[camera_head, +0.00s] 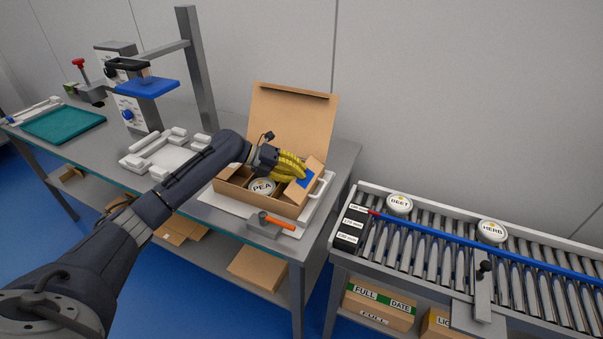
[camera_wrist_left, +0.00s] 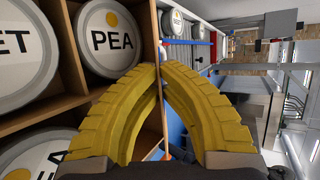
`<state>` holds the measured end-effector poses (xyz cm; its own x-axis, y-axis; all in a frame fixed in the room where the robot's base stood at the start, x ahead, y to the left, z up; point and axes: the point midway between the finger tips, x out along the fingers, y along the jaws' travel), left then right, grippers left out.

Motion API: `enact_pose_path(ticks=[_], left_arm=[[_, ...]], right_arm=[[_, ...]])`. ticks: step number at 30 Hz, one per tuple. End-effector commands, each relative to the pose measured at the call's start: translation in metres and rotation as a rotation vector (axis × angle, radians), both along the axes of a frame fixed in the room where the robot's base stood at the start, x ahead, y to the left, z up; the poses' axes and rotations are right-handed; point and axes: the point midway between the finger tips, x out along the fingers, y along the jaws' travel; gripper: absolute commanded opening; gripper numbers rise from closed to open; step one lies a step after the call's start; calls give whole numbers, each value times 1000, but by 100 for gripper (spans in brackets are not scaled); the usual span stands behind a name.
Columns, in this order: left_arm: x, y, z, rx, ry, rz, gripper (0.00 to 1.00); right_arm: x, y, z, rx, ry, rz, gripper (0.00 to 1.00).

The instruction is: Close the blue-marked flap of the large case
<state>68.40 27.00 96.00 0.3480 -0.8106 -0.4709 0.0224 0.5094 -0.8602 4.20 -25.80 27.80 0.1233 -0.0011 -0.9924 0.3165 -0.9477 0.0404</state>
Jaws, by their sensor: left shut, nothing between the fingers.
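The large case (camera_head: 231,190) is a brown cardboard box on the table, its tall back lid (camera_head: 290,115) standing open. Its right flap (camera_head: 316,167) carries a blue mark (camera_head: 305,181) and stands up at a tilt. My left gripper (camera_head: 304,170) has yellow fingers, shut and empty, over the case's right side beside the flap. Whether they touch the flap I cannot tell. In the left wrist view the fingertips (camera_wrist_left: 150,72) meet by a cardboard wall.
A white tray (camera_head: 215,200) lies under the case, with an orange-handled tool (camera_head: 277,222) in front. A roller conveyor (camera_head: 450,250) with BEET (camera_head: 399,204) and HERB (camera_head: 491,231) tubs stands right. A press stand (camera_head: 195,70) and a white fixture (camera_head: 165,158) are left.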

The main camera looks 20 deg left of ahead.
Motion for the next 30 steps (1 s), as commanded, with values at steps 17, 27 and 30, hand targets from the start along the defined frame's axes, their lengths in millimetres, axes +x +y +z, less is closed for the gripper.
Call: enact_pose_path(ticks=[17,27,30], left_arm=[[0,1,-4,-71,4,-3,0],[0,1,-4,-70,4,-2,24],[0,1,-4,-70,4,-2,24]], right_arm=[[0,0,0,0,0,0,44],[0,0,0,0,1,0,44],[-1,0,0,0,1,0,44]])
